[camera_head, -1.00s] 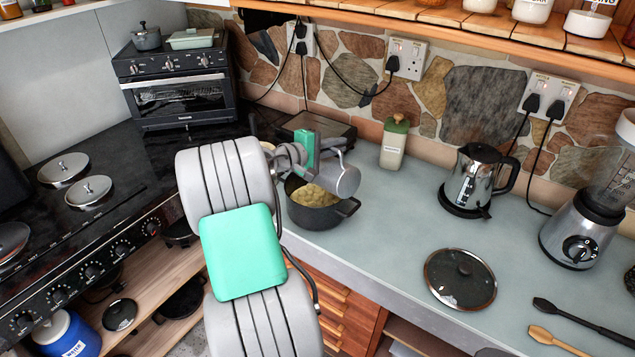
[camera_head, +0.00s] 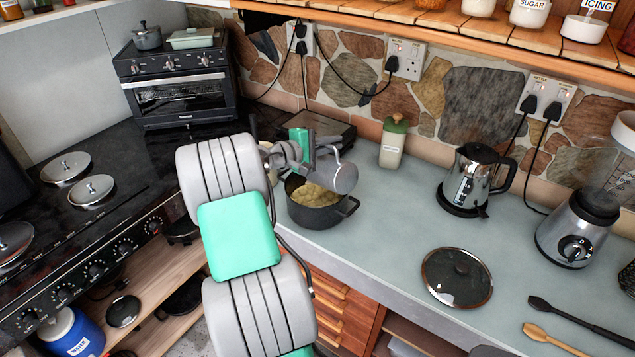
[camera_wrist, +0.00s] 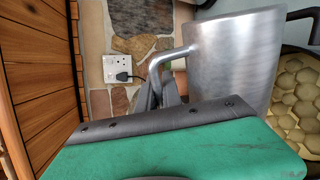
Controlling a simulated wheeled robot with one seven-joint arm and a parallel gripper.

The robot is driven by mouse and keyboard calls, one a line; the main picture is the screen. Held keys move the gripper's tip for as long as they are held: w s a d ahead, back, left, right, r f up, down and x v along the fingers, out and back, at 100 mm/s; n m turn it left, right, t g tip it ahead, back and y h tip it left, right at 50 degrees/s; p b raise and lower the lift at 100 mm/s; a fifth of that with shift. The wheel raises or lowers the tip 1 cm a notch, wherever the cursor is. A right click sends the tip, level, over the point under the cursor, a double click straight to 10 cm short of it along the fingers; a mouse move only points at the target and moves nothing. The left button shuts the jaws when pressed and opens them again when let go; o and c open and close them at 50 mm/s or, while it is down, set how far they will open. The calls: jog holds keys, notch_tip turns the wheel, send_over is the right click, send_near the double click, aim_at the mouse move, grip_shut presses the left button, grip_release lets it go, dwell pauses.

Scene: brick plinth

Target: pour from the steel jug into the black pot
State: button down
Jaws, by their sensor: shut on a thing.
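The steel jug (camera_head: 341,178) is held tilted on its side above the black pot (camera_head: 318,214), near the back of the counter. My gripper (camera_head: 309,152) is shut on the jug's handle. In the wrist view the jug (camera_wrist: 235,58) fills the upper right, and its handle (camera_wrist: 168,60) runs down to my gripper's fingers (camera_wrist: 168,97). The pot holds a lumpy, yellowish content (camera_head: 312,194), which also shows behind the jug in the wrist view (camera_wrist: 298,100). The jug's mouth is turned away, and no stream shows.
A glass lid (camera_head: 457,278), a kettle (camera_head: 474,181) and a blender (camera_head: 580,225) stand to the right on the counter. A green-lidded canister (camera_head: 393,143) stands behind the pot. A toaster oven (camera_head: 180,85) is at the back left. Counter between pot and kettle is clear.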

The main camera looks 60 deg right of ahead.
jog(key=shift+w+d+n+g, duration=0.15)
jog(key=shift+w+d+n, duration=0.2)
jog(key=shift+w+n, duration=0.3)
jog(key=shift+w+d+n+g, duration=0.1)
jog(key=shift+w+d+n, duration=0.3)
jog(key=shift+w, duration=0.5)
jog(key=shift+w+d+n+g, duration=0.15)
jog(key=shift+w+d+n, duration=0.1)
jog(key=shift+w+n, duration=0.45)
dwell(1.0)
jog(key=shift+w+d+f+n+g, duration=0.15)
jog(key=shift+w+d+f+n, duration=0.1)
jog(key=shift+w+n, duration=0.3)
jog(key=shift+w+d+f+n+g, duration=0.25)
jog(key=shift+w+n, duration=0.1)
jog(key=shift+w, duration=0.25)
jog(key=shift+w+d+f+n+g, duration=0.1)
jog(key=shift+w+d+f+n, duration=0.15)
jog(key=shift+w+n, duration=0.3)
dwell(1.8)
